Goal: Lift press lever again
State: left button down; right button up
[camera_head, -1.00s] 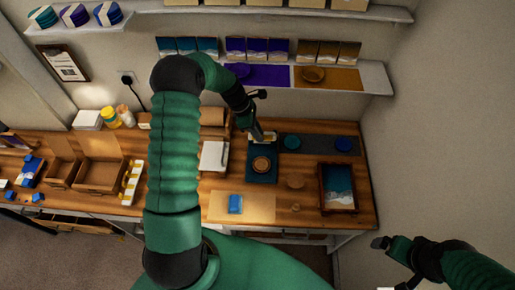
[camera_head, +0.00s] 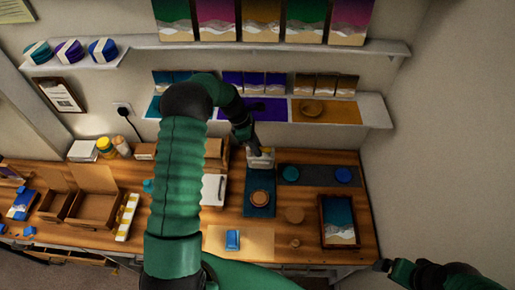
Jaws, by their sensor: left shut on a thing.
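The press (camera_head: 261,161), a small pale piece with yellowish parts, stands at the back of a dark teal base (camera_head: 259,208). A round wooden disc (camera_head: 260,198) lies on the base. My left gripper (camera_head: 257,151) points down at the top of the press and is shut on the press lever. The lever is small and mostly hidden by the gripper. My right gripper (camera_head: 382,265) is at the lower right, away from the table; its jaws are too small and dark to read.
A framed picture (camera_head: 338,221) lies at the right front. A white-topped box (camera_head: 213,190) is left of the base. Shelves (camera_head: 380,110) hang above.

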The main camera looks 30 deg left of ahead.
pick_arm(q)
jog(key=shift+w+a+r+t, duration=0.3)
jog(key=shift+w+a+r, duration=0.25)
jog(key=shift+w, duration=0.15)
jog(key=c, duration=1.6)
grip_release()
jog(key=shift+w, duration=0.1)
jog(key=o, duration=0.3)
jog(key=shift+w+a+f, duration=0.1)
jog(key=shift+w+f, duration=0.05)
jog(key=shift+w+a+f, duration=0.1)
jog(key=shift+w+f, duration=0.05)
pick_arm(e)
jog(key=shift+w+a, duration=0.35)
jog(key=shift+a, duration=0.1)
pick_arm(q)
jog(key=shift+s, duration=0.25)
pick_arm(e)
jog(key=shift+s, duration=0.1)
pick_arm(q)
jog(key=shift+d, duration=0.2)
pick_arm(e)
jog(key=shift+d, duration=0.2)
jog(key=shift+a, duration=0.1)
